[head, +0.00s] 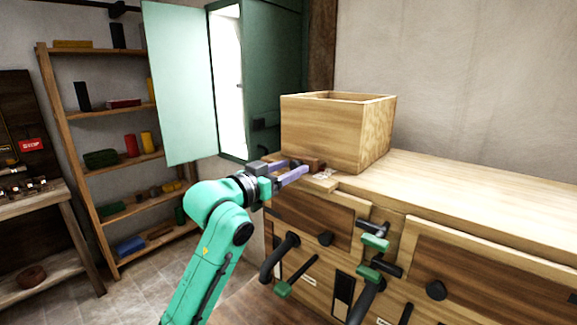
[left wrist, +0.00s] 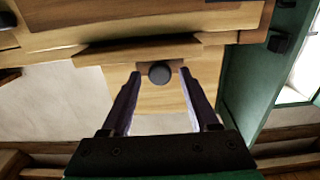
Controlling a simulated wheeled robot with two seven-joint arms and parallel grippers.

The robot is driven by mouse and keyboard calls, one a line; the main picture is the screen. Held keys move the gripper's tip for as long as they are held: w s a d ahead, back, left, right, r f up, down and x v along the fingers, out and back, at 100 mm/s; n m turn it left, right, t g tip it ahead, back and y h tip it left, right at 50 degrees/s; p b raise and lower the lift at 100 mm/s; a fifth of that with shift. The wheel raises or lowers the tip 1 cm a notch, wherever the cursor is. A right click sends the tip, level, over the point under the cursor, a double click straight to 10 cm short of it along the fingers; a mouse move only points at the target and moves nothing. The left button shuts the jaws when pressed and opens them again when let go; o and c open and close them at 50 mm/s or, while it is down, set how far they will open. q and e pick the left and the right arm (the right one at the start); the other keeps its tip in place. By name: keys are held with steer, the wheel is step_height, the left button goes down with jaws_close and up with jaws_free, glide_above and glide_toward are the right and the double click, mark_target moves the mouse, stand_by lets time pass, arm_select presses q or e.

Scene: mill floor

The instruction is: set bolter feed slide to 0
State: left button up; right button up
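A pale wooden plate with a round dark knob (left wrist: 159,73) shows in the left wrist view, and I take it for the bolter feed slide. No scale or number is readable on it. In the head view, my left gripper (head: 303,171) is at the lower front left corner of the open wooden box (head: 340,136). In the left wrist view, my left gripper (left wrist: 160,78) is open, with one purple finger on each side of the knob. Gaps show between the knob and both fingers. My right gripper is not in view.
A green cabinet (head: 275,70) with an open door (head: 180,85) stands behind. Shelves (head: 110,111) are at left. The worktop's right side is clear.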

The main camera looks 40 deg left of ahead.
arm_select(q)
steer(key=shift+s, duration=0.1)
jaws_close()
stand_by(1.1)
